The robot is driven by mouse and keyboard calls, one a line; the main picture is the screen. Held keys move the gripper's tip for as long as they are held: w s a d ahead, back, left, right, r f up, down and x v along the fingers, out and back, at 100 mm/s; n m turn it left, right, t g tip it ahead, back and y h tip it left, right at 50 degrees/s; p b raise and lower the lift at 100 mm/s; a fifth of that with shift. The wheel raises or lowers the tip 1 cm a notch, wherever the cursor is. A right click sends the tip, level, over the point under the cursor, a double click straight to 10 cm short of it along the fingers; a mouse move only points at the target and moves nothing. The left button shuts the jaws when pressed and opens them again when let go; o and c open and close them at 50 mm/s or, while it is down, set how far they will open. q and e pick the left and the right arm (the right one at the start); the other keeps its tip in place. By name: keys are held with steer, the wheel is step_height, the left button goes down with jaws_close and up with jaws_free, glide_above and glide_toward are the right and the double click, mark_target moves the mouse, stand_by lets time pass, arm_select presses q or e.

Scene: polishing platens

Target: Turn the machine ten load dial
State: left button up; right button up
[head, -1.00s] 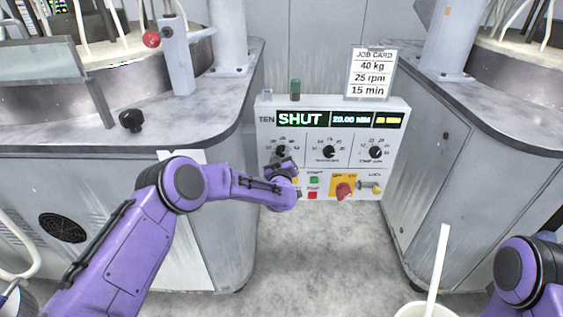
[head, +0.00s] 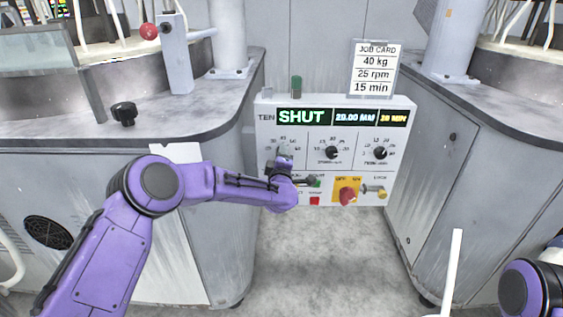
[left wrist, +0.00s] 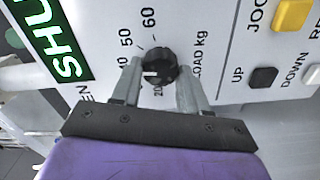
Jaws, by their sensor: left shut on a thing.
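The load dial (left wrist: 160,66) is a round black knob with a white mark in the left wrist view. Its scale shows 50, 60 and 20, with "LOAD kg" beside it. The white mark points left in that view, toward a number partly hidden by a finger. My left gripper (left wrist: 157,82) is shut on the dial, one finger on each side. In the head view my left gripper (head: 284,156) covers most of the dial at the panel's left. The machine ten panel (head: 360,170) has a display (head: 303,117) reading SHUT. My right gripper is out of view.
Two more dials (head: 331,152) (head: 380,153) sit to the right on the panel. Grey cabinets flank the panel.

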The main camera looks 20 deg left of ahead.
arm_select(q)
steer(key=shift+f+n, duration=0.1)
steer(key=shift+n, duration=0.4)
steer(key=o, duration=1.1)
steer(key=shift+c, duration=0.2)
steer(key=v, duration=1)
steer(key=shift+s+b, duration=0.3)
steer(key=shift+d, duration=0.15)
